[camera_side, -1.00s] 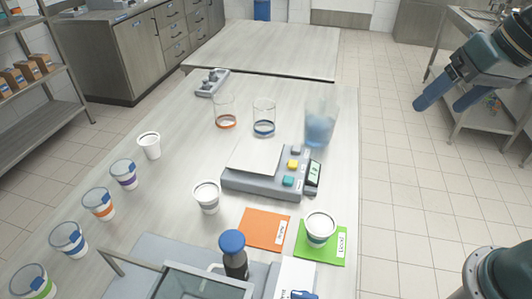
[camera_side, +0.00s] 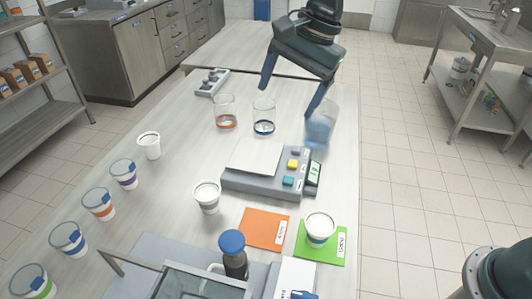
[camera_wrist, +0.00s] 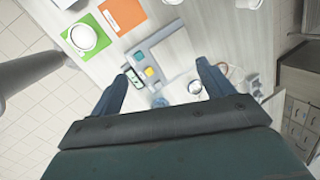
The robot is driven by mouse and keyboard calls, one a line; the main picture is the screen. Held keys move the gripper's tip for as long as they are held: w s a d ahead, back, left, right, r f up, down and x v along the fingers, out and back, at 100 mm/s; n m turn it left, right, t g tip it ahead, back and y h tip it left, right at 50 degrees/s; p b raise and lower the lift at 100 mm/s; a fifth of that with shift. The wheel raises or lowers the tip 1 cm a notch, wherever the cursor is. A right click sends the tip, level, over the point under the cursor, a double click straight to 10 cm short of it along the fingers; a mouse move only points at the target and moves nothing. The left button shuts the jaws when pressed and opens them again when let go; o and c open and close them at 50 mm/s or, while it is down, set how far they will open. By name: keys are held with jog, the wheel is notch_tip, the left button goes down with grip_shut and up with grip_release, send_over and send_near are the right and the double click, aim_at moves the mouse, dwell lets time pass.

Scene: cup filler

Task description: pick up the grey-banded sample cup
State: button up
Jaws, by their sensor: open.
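A white cup (camera_side: 207,198) with what looks like a pale grey band stands upright on the table, left of the scale's near corner. Another mostly white cup (camera_side: 149,146) stands farther back at the left; its band is too faint to tell. It seems to show at the top of the wrist view (camera_wrist: 248,3). My gripper (camera_side: 294,94) is open and empty, high above the far part of the table, over the glasses and pitcher, away from both cups. Its spread fingers (camera_wrist: 162,72) also show in the wrist view.
The scale (camera_side: 262,185) is mid-table. Behind it stand two glasses (camera_side: 264,117) and a pitcher (camera_side: 320,130). Banded cups (camera_side: 98,204) line the left edge.

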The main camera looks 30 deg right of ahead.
aim_at(208, 190)
jog(key=shift+w+a+f+m+g, duration=0.35)
jog(key=shift+w+a+f+m, duration=0.6)
jog(key=shift+a+f, duration=2.05)
jog(key=shift+w+a+f+m+g, duration=0.4)
jog(key=shift+w+a+f+m, duration=0.55)
jog(key=shift+a+f, duration=2.05)
jog(key=shift+w+a+f+m+g, duration=0.35)
jog(key=shift+w+a+f+m, duration=1.05)
jog(key=shift+f, duration=2.75)
jog(key=shift+s+a+f+n, duration=0.1)
jog(key=shift+s+a+n, duration=0.3)
jog(key=shift+s+a, duration=0.1)
jog(key=shift+x, duration=2.5)
jog(key=c, duration=1)
